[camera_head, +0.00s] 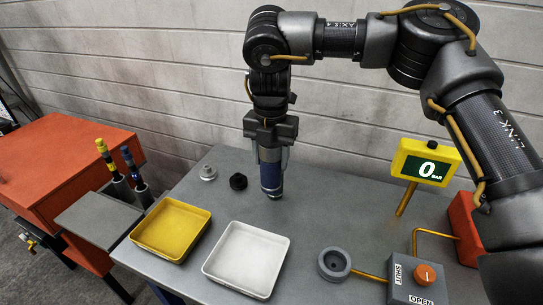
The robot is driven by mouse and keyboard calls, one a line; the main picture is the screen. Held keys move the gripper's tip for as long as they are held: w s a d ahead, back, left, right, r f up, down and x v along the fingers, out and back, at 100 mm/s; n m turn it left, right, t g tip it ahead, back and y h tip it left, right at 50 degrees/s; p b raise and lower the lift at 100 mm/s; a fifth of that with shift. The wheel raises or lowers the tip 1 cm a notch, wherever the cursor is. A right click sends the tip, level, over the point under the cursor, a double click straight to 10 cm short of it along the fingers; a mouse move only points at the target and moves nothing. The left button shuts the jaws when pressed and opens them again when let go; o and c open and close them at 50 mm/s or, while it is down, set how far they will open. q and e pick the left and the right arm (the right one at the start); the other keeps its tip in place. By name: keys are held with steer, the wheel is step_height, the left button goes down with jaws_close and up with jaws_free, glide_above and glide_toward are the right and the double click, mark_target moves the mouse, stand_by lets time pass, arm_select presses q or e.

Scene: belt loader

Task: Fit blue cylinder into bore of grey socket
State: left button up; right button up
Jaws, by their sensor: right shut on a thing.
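The blue cylinder (271,179) is upright in my right gripper (270,158), which is shut on it. Its lower end is close to the grey table top behind the white tray; I cannot tell whether it touches. The grey socket (334,262), a round piece with a dark open bore, stands on the table at the front, to the right of the white tray. The cylinder is apart from the socket, behind it and to its left. My left gripper is not in view.
A yellow tray (148,250) and a white tray (207,270) lie on the table. A silver knob-like part (208,173) and a black one (238,181) stand behind them. A gauge reading 0 (428,168) and a valve box with orange knob (426,274) stand right of the socket.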

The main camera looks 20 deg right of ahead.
steer(key=s+d+m, duration=0.4)
steer(key=m, duration=0.9)
steer(key=s+d+f+m, duration=0.1)
steer(key=s+d+m, duration=0.2)
steer(key=m, duration=0.9)
steer(key=shift+s+d+f+m, duration=0.2)
steer(key=shift+s+d+m, duration=0.2)
steer(key=shift+s, duration=0.4)
